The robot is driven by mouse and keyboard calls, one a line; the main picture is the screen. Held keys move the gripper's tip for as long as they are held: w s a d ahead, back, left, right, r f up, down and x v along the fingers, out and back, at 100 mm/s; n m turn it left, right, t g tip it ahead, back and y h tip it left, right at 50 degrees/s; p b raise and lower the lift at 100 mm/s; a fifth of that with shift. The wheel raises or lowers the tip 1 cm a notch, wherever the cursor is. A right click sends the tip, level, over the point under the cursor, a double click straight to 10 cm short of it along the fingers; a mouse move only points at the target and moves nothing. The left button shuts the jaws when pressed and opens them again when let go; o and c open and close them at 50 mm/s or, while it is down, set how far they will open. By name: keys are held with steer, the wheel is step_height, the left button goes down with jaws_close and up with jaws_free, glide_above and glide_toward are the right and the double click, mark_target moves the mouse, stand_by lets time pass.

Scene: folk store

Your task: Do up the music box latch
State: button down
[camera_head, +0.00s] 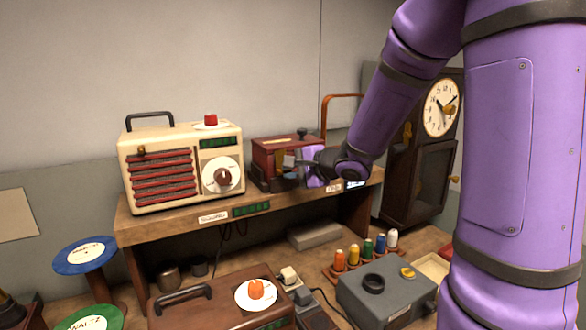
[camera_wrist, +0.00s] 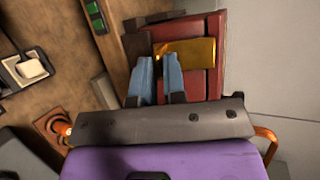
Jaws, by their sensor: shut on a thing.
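The music box (camera_head: 272,148) is a dark red box on the right end of the raised wooden shelf, with a black knob on top. Its red side also shows in the wrist view (camera_wrist: 211,84), with a brass latch plate (camera_wrist: 198,52) on it. My gripper (camera_head: 292,163) reaches it from the right, at its front. In the wrist view my gripper's blue fingers (camera_wrist: 160,68) are at the brass latch, a small gap between them. They are shut on the latch, though the gripped part is mostly hidden between the fingertips. I cannot tell the latch's exact position.
A cream radio (camera_head: 185,165) stands left of the music box on the shelf (camera_head: 160,221). A wall clock case (camera_head: 420,150) stands to the right. Thread spools (camera_head: 367,246), a grey box (camera_head: 385,297) and a brown radio (camera_head: 220,308) crowd the bench below.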

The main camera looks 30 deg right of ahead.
steer(key=shift+w+f+n+t+y, duration=0.3)
steer(key=shift+f+t, duration=0.4)
steer(key=shift+t, duration=0.3)
steer(key=c, duration=1.2)
jaws_free()
steer(key=shift+w+a, duration=0.1)
steer(key=shift+r, duration=0.1)
